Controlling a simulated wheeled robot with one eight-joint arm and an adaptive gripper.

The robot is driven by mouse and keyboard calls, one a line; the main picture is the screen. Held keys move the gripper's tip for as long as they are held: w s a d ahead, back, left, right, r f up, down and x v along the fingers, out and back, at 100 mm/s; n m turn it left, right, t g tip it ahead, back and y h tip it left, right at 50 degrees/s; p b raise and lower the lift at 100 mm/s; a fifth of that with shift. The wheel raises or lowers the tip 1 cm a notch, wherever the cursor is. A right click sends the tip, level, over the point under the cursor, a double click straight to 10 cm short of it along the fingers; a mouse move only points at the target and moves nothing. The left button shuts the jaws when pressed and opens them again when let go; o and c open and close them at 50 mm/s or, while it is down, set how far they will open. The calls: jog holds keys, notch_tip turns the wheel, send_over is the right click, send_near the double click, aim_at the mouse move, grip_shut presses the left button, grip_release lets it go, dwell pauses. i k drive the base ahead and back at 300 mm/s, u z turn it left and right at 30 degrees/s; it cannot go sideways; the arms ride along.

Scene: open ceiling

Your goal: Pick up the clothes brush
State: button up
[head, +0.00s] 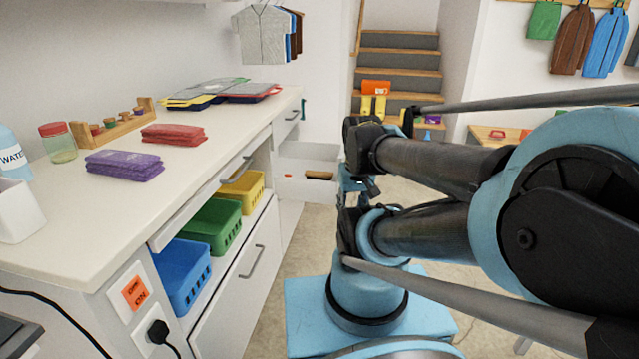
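A small, narrow brown object with a dark edge (319,175), which looks like the clothes brush, lies in an open white drawer (308,151) at the far end of the counter. It is small in the head view, so its details are unclear. My arm reaches forward from the right. What seems to be my gripper (357,187) is just right of the brown object in the picture, largely hidden among my arm links. Its fingers cannot be made out, and I see nothing clearly held.
A long white counter (225,122) runs along the left with folded cloths, a jar and a bottle on it. Blue, green and yellow baskets (212,222) sit on a shelf below. Stairs (398,62) rise at the back. Some floor (312,230) is clear beside the drawers.

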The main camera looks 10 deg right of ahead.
aim_at(310, 174)
jog(key=u, duration=1.85)
jog(key=k, duration=1.15)
jog(key=z, duration=1.8)
jog(key=i, duration=1.2)
